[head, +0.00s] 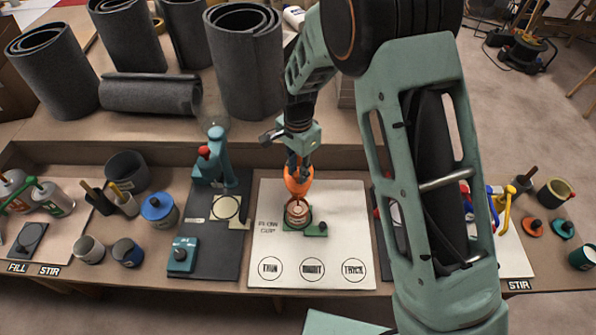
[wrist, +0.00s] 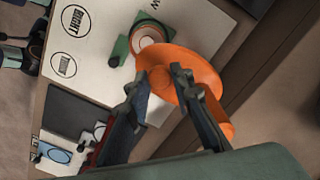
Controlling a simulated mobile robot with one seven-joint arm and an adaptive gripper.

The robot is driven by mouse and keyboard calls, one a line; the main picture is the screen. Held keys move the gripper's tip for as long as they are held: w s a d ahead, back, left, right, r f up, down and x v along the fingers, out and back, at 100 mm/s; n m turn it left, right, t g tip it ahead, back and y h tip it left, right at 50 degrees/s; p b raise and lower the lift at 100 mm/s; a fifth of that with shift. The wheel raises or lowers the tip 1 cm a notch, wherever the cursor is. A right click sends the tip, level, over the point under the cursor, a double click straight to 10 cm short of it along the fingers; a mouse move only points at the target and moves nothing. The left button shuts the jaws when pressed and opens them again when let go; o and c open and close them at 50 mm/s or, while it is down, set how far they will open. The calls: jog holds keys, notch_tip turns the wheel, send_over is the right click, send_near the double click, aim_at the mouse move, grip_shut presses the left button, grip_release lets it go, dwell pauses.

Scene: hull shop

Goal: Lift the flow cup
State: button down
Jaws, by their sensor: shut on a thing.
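An orange flow cup (head: 298,181), wide and rounded, hangs under my gripper (head: 299,163) in the head view. In the wrist view the orange cup (wrist: 197,75) shows as a broad disc with a small knob, at the fingertips of my gripper (wrist: 165,84), which is shut on it. Just below the cup is a green stand (head: 316,229) with a copper-and-white ringed piece (head: 297,212). The stand is on the white board (head: 345,215) lettered "FLOW CUP". I cannot tell whether the cup touches the ringed piece.
The board has circles marked THIN, RIGHT and THICK, all bare. To the left is a dark mat with a teal press (head: 212,165) and a teal block (head: 183,256). A blue-lidded can (head: 159,210) stands further left. Dark grey rolls (head: 245,62) stand behind.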

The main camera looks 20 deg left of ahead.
notch_tip(320, 180, up, 10)
jog(key=p, duration=0.3)
jog(key=shift+w+r+p, duration=0.15)
jog(key=shift+p, duration=0.2)
jog(key=shift+a, duration=0.1)
jog(key=c, duration=2)
grip_release()
jog(key=shift+r, duration=0.1)
jog(key=shift+c, duration=0.2)
jog(key=shift+o, duration=1.6)
